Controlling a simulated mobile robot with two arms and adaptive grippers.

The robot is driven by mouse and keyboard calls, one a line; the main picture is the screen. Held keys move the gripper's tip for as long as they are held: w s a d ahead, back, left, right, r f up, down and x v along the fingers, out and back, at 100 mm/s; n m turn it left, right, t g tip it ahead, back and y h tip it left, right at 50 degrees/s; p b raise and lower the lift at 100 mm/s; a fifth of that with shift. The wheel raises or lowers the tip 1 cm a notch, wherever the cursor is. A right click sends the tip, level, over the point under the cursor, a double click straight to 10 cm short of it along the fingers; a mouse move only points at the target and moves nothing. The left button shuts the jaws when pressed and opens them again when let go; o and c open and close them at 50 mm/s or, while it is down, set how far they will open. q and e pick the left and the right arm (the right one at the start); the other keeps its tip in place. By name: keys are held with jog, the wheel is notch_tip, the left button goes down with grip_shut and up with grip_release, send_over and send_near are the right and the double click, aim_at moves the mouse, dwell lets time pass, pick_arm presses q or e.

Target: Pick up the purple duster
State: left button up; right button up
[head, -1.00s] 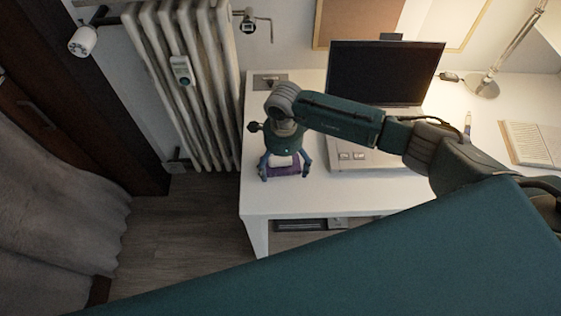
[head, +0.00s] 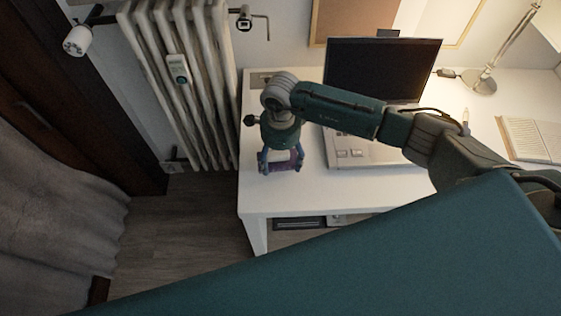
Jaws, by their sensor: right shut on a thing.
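The purple duster (head: 287,166), with a pale top part, is at the left end of the white desk (head: 300,198). My right gripper (head: 280,166) reaches down from above with one blue-tipped finger on each side of the duster, shut on it. The gripper body hides part of the duster. I cannot tell whether the duster still touches the desk top. My left gripper is not in view.
An open laptop (head: 380,70) stands to the right of the gripper, behind my right arm. A lamp (head: 484,82) and an open book (head: 530,138) are farther right. A radiator (head: 190,85) stands left of the desk. The desk's front left is clear.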

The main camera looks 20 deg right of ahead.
aim_at(281, 157)
notch_tip(281, 157, up, 17)
jog(key=b, duration=0.3)
jog(key=shift+r, duration=0.2)
jog(key=shift+c, duration=0.2)
jog(key=shift+r, duration=0.4)
jog(key=shift+o, duration=1.1)
jog(key=shift+c, duration=0.3)
